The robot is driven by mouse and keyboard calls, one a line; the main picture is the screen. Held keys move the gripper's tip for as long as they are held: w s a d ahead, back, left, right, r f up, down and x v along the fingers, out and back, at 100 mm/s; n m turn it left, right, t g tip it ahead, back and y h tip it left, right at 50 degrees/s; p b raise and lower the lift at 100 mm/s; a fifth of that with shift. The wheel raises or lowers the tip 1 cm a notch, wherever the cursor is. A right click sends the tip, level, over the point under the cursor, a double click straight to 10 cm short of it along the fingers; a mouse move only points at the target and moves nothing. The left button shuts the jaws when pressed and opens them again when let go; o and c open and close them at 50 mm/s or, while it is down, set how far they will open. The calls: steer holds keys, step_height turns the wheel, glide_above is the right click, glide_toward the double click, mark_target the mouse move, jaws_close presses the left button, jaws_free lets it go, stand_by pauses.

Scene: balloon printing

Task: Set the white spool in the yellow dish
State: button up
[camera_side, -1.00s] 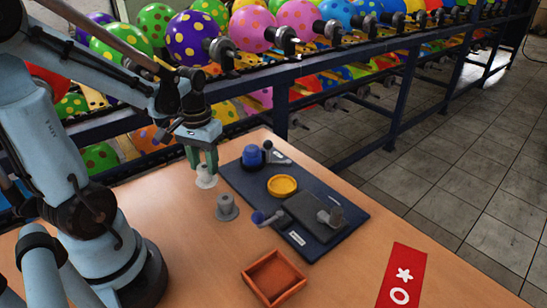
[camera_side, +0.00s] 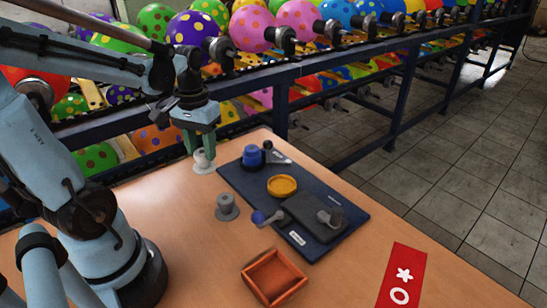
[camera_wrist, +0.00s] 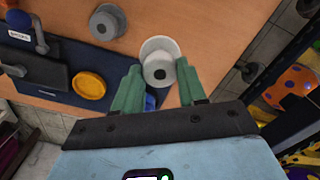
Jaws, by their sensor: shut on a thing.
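The white spool (camera_side: 203,160) is between the green fingers of my gripper (camera_side: 199,148), near the table's back left edge. In the wrist view the spool (camera_wrist: 159,48) shows end-on, upright or nearly so, with the fingertips of my gripper (camera_wrist: 160,72) on either side of it. My gripper is shut on it. I cannot tell whether its base touches the table. The yellow dish (camera_side: 282,186) lies on the dark blue board, to the right of the spool and nearer the camera. The dish also shows in the wrist view (camera_wrist: 90,85) and looks empty.
A grey spool (camera_side: 227,207) stands on the table left of the blue board (camera_side: 262,197). A blue knob (camera_side: 252,156) on the board stands between the spool and dish. An orange tray (camera_side: 274,277) and red card (camera_side: 402,278) lie in front. A balloon rack is behind.

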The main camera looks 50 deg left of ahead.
steer(key=w+d+r+m, duration=0.1)
steer(key=w+d+m, duration=0.5)
steer(key=w+d, duration=0.7)
steer(key=shift+w+a+f, duration=0.2)
steer(key=shift+a+f, duration=0.05)
steer(key=shift+f, duration=0.5)
steer(key=shift+w+a+f, duration=0.15)
steer(key=shift+a+f, duration=0.1)
steer(key=shift+f, duration=0.45)
steer(key=shift+w+a+f, duration=0.2)
steer(key=shift+a+f, duration=0.05)
steer(key=shift+f, duration=0.5)
steer(key=shift+f, duration=1)
steer(key=o, duration=1)
